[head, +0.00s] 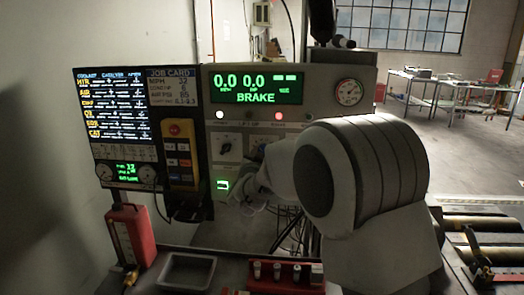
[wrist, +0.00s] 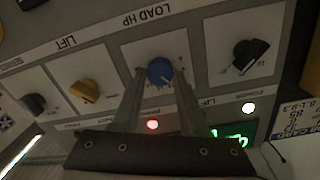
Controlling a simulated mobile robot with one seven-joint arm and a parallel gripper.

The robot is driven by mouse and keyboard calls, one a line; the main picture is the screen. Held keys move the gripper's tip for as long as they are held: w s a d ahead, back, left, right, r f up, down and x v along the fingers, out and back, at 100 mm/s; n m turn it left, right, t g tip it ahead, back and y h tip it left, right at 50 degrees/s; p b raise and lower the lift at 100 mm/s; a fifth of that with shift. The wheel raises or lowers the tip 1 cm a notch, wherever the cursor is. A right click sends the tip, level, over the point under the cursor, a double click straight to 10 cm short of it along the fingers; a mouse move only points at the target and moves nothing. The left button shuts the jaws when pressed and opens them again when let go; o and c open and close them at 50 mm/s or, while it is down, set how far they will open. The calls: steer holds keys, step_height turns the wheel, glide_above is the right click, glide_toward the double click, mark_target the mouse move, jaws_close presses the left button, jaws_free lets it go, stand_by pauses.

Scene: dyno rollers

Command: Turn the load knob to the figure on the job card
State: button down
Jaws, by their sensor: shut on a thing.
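The load knob (wrist: 160,71) is blue and sits under the label LOAD HP in the wrist view. My gripper (wrist: 159,82) has one finger on each side of it and is shut on it. The knob's pointer and scale marks are too small to read surely.
A yellow lift knob (wrist: 86,90) and a black knob (wrist: 246,57) flank the load knob closely. The console display (head: 256,87) reads 0.0, 0.0 and BRAKE. A yellow pendant (head: 179,155) hangs left. A grey tray (head: 187,270) and red rack (head: 283,276) stand below.

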steer(key=n+p, duration=0.2)
steer(key=n, duration=0.2)
steer(key=shift+r, duration=0.1)
steer(key=shift+n+p, duration=0.55)
steer(key=shift+n, duration=1.15)
steer(key=shift+c, duration=2.2)
jaws_free()
steer(key=shift+s, duration=0.1)
steer(key=s+a+b, duration=0.1)
steer(key=s, duration=1.6)
steer(key=shift+a, duration=0.2)
